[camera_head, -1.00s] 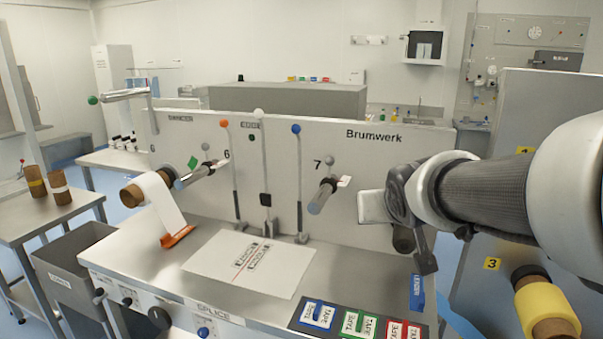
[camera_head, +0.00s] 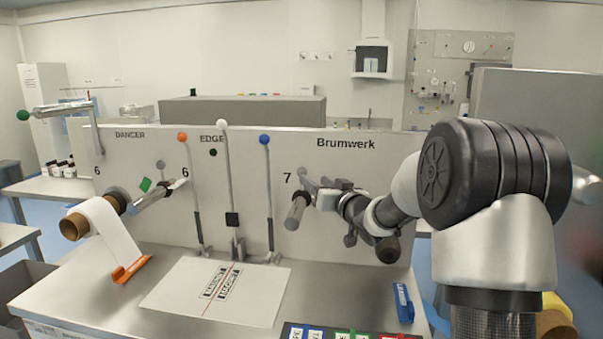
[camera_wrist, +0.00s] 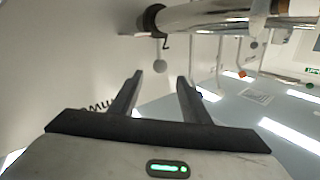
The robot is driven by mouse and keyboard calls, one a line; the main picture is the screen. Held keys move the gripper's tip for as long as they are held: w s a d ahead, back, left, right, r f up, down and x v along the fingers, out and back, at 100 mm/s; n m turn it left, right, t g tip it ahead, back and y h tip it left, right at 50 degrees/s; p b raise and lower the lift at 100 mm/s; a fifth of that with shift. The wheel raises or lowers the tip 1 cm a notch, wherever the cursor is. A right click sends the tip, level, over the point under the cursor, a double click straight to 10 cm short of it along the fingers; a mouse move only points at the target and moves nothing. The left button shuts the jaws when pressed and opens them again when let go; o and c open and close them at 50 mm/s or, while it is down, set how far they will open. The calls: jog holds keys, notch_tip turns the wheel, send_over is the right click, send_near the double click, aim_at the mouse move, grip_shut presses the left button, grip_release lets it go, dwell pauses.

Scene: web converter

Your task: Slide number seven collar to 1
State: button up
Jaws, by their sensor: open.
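The number seven spindle (camera_head: 295,213) is a metal rod sticking out of the grey panel beside the printed 7 (camera_head: 287,178). A dark collar (camera_wrist: 152,20) encircles the rod near the panel in the wrist view, with a small lever hanging below it. My gripper (camera_head: 312,186) is at the spindle's right side in the head view, partly hiding the rod's panel end. In the wrist view my gripper (camera_wrist: 160,76) has its two dark fingers apart and nothing between them. The rod and collar lie beyond the fingertips, apart from them. A 1 mark cannot be made out.
Blue-topped (camera_head: 264,140), white-topped (camera_head: 222,125) and orange-topped (camera_head: 183,138) levers rise left of spindle seven. The other spindle (camera_head: 150,197) carries a paper roll (camera_head: 100,225). A printed sheet (camera_head: 215,290) and a blue tool (camera_head: 403,303) lie on the bench.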

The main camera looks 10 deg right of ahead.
aim_at(302, 172)
jog(key=p+x, duration=0.1)
jog(key=x, duration=0.9)
jog(key=shift+c, duration=0.3)
grip_shut()
